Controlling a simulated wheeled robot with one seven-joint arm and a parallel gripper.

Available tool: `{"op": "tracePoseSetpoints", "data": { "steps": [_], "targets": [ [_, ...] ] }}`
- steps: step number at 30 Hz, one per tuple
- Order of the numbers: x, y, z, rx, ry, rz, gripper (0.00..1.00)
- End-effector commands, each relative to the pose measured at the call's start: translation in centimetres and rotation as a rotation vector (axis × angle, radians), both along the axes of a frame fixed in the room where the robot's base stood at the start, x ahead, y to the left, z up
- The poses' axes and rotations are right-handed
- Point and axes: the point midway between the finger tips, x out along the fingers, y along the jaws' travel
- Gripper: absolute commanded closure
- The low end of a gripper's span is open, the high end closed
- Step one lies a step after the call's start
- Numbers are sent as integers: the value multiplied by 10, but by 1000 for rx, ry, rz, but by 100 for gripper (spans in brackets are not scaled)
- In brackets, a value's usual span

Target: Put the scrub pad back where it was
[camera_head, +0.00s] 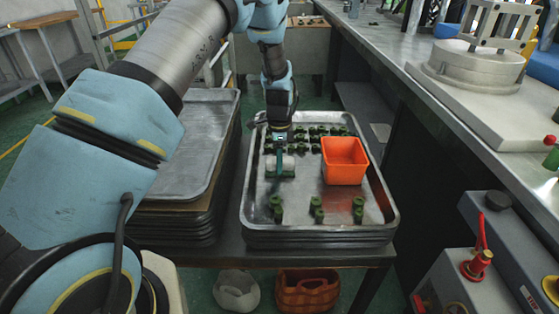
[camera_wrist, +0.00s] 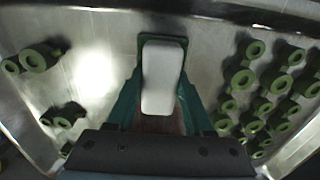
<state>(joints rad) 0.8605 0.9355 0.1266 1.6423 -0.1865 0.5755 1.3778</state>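The scrub pad (camera_head: 287,164) is a pale block with a green lower side, at the left part of the top metal tray (camera_head: 247,212). It shows as a pale rounded rectangle in the wrist view (camera_wrist: 162,77). My gripper (camera_head: 279,155) points down over it. In the wrist view the gripper's (camera_wrist: 161,95) dark green fingers press against the pad's two long sides. The pad's underside is hidden, and I cannot tell whether it touches the tray.
An orange bin (camera_head: 344,162) stands right of the pad in the tray. Several green parts (camera_head: 318,209) stand in front and at the back. Another tray stack (camera_head: 180,150) is at left, a workbench (camera_head: 440,105) at right. Tray floor between the bin and pad is bare.

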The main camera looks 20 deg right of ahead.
Motion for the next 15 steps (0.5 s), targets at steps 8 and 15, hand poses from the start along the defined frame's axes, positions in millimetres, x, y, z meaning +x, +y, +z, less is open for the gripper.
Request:
{"op": "tracePoseSetpoints", "data": {
  "steps": [8, 15],
  "targets": [
    [0, 0, 0, 0, 0, 0, 18],
    [0, 0, 1, 0, 0, 0, 18]
  ]
}}
